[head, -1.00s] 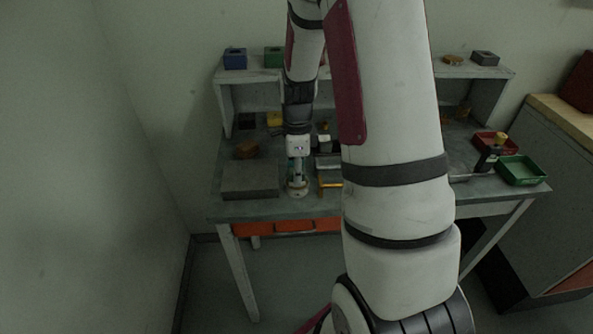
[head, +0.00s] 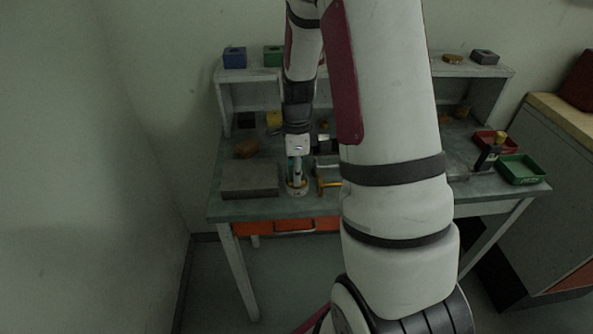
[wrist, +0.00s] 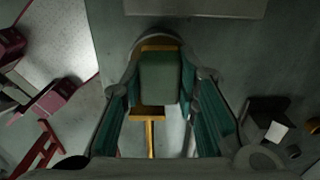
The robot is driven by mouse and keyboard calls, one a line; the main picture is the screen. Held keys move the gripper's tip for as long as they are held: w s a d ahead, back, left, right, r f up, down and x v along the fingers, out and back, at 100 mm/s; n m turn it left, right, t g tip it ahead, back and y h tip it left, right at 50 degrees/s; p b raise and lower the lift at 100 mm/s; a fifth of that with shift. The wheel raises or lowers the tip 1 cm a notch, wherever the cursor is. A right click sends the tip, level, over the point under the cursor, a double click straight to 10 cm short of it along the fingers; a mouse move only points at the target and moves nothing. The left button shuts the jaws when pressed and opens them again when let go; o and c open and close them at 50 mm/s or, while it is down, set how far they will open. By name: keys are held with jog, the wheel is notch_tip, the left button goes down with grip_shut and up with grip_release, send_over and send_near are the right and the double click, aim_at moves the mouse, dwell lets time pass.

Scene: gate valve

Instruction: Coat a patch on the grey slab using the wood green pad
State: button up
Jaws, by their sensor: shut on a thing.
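The grey slab (head: 250,179) lies flat on the left front of the workbench. Its edge also shows at the top of the wrist view (wrist: 195,7). My gripper (head: 297,184) points down just right of the slab, over a small round dish (head: 297,191). In the wrist view my gripper's teal fingers (wrist: 168,85) are shut on the green pad (wrist: 160,77), a dull green block with a yellow-brown wood edge. The dish rim shows behind the pad. I cannot tell whether the pad touches the dish.
A yellow-handled tool (head: 328,186) lies right of the dish. A round brown object (head: 246,148) sits behind the slab. A green tray (head: 521,169), a red tray (head: 492,143) and a dark bottle (head: 490,157) stand at the right. A shelf rises along the back. My arm hides the bench's middle.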

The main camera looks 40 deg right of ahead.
jog(key=shift+f, duration=0.1)
jog(key=shift+r+p, duration=1.5)
jog(key=shift+r, duration=2.05)
